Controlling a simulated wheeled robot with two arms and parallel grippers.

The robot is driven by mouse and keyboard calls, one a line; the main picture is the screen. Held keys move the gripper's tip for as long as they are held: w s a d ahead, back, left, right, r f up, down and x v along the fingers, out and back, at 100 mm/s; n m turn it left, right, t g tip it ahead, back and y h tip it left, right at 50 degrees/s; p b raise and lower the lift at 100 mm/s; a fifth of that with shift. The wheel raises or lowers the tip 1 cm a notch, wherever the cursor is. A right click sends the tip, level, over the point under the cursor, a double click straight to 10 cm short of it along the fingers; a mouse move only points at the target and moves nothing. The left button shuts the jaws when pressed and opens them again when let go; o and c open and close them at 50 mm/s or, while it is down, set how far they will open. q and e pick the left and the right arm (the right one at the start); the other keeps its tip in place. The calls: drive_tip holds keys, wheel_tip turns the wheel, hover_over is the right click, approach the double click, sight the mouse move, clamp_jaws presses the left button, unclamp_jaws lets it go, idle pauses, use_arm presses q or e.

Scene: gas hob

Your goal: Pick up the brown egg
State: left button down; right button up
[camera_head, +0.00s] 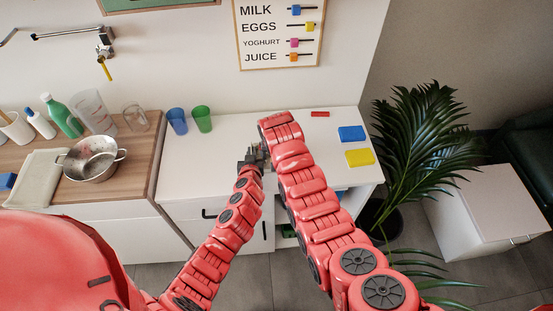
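I cannot see a brown egg in this view. My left gripper (254,160), small and dark, is over the white counter (215,150) near its middle. It is beside my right arm, which covers part of the area around it. Its fingers are too small and crowded to show whether they are open or shut, or whether anything is between them. My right arm reaches up over the counter, and its gripper is hidden from view.
A blue cup (177,121) and a green cup (202,118) stand at the counter's back left. A red block (320,114), a blue sponge (352,133) and a yellow sponge (360,157) lie on the right. A metal colander (91,158) stands on the wooden worktop. A plant (425,140) is right.

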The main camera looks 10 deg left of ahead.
drive_tip(key=shift+f, duration=0.15)
drive_tip(key=c, duration=0.9)
wheel_tip(320, 180, up, 10)
drive_tip(key=shift+r, duration=0.1)
idle(0.3)
use_arm(q)
drive_tip(key=c, duration=1)
unclamp_jaws()
